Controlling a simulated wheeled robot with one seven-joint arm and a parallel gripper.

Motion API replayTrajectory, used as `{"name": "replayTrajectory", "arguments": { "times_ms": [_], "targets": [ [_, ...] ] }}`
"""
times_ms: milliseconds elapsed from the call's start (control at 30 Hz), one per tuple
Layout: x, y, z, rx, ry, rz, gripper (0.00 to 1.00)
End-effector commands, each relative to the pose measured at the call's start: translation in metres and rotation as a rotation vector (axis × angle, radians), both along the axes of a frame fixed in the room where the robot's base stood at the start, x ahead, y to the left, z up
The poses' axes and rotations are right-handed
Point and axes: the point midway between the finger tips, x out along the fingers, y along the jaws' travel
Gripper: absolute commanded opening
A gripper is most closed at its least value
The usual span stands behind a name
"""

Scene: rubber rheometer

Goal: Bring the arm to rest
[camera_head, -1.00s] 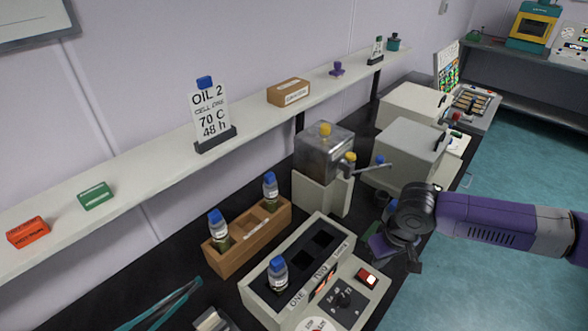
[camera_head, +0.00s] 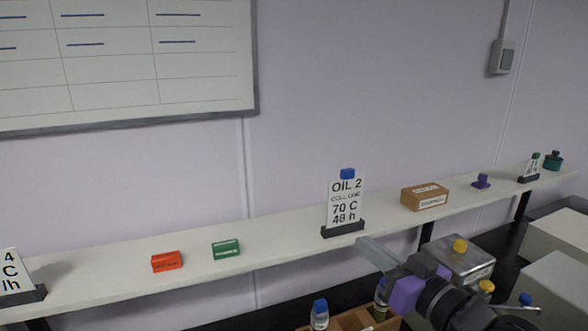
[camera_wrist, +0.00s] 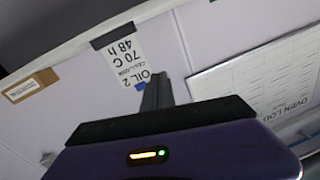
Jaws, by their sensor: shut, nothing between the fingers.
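My gripper (camera_head: 372,252) is at the lower right of the head view, shut and empty. Its grey fingers point up and left, just below the front edge of the shelf near the OIL 2 sign (camera_head: 345,203). In the wrist view the closed fingers (camera_wrist: 156,92) reach up toward the same OIL 2 sign (camera_wrist: 126,60), which looks upside down there. I cannot tell whether they touch anything; they look apart from the sign. The purple wrist housing fills the bottom of the wrist view.
The white shelf (camera_head: 285,228) carries a red box (camera_head: 167,261), a green box (camera_head: 226,249) and a brown carton (camera_head: 424,196). Below are a metal box with a yellow knob (camera_head: 468,262), a wooden rack (camera_head: 352,322) with blue-capped bottles, and white machines (camera_head: 556,285). A whiteboard (camera_head: 120,60) hangs behind.

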Motion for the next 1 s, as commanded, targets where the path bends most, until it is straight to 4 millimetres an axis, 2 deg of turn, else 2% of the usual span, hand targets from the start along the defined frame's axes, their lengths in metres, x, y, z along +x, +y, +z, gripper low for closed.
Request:
{"name": "replayTrajectory", "arguments": {
  "times_ms": [33,100,200,300,433,567,667,867,1000],
  "targets": [
    [-0.004,0.010,0.019,0.059,-0.067,-0.005,0.00],
    [-0.010,0.013,0.044,0.122,-0.155,-0.027,0.00],
    [-0.022,0.011,0.069,0.204,-0.262,-0.074,0.00],
    [-0.036,0.002,0.083,0.278,-0.343,-0.136,0.00],
    [-0.057,-0.014,0.084,0.353,-0.413,-0.234,0.00],
    [-0.081,-0.031,0.068,0.402,-0.446,-0.343,0.00],
    [-0.101,-0.043,0.047,0.419,-0.448,-0.428,0.00],
    [-0.149,-0.059,-0.008,0.396,-0.402,-0.580,0.00],
    [-0.189,-0.063,-0.052,0.337,-0.339,-0.659,0.00]
  ]
}}
